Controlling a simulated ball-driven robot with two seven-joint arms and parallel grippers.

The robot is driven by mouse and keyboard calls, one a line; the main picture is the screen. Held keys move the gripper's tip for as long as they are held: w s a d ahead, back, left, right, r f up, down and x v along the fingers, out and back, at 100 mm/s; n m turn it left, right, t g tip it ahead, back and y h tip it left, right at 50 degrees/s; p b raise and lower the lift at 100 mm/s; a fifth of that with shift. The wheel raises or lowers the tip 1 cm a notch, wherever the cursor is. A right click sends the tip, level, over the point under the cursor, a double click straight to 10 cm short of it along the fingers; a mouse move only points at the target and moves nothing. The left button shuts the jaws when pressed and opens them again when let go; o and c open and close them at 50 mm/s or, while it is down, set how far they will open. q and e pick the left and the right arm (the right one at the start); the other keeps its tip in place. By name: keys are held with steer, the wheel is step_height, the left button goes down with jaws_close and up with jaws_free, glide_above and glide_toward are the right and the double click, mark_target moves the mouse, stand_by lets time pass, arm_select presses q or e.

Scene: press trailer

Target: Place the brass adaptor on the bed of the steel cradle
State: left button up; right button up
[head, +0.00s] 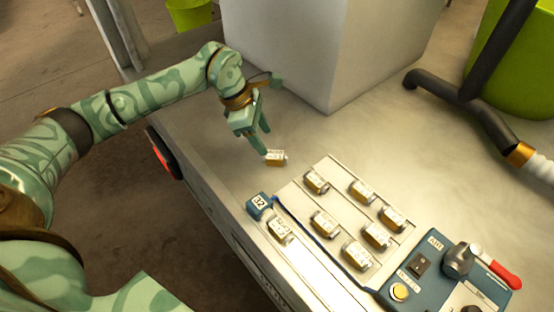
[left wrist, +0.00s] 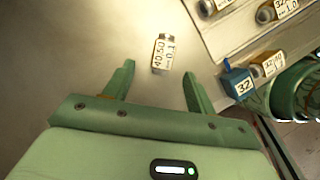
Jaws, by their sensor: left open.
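A small brass adaptor (head: 276,157) with a white printed label lies alone on the pale bench top. It also shows in the left wrist view (left wrist: 163,52), just beyond the fingertips and roughly in line with the gap between them. My left gripper (head: 264,138) is open and empty, pointing down close to the adaptor; I see no grip on it. A steel rack (head: 345,206) to the right holds several similar labelled brass and steel pieces in rows. I cannot tell for certain whether this rack is the steel cradle. My right gripper is not in view.
A blue block marked 32 (head: 259,205) stands at the rack's left corner. A blue control panel (head: 428,270) with a red-handled lever (head: 500,271) is at lower right. A large pale box (head: 325,50) stands behind. Bench around the lone adaptor is clear.

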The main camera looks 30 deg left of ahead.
mark_target(274, 154)
arm_select(q)
steer(key=b+x, duration=0.1)
steer(key=x, duration=0.2)
steer(key=b+x, duration=0.1)
steer(key=x, duration=0.1)
steer(key=shift+s+d+f+b, duration=0.15)
steer(key=shift+d+f+b, duration=0.15)
steer(key=shift+b, duration=0.05)
steer(key=shift+d+f, duration=0.1)
steer(key=shift+f, duration=0.1)
steer(key=shift+r, duration=0.15)
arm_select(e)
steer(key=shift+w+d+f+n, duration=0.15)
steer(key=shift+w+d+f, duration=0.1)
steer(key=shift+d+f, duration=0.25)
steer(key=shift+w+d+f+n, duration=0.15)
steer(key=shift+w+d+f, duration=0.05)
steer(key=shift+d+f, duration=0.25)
arm_select(q)
jaws_close()
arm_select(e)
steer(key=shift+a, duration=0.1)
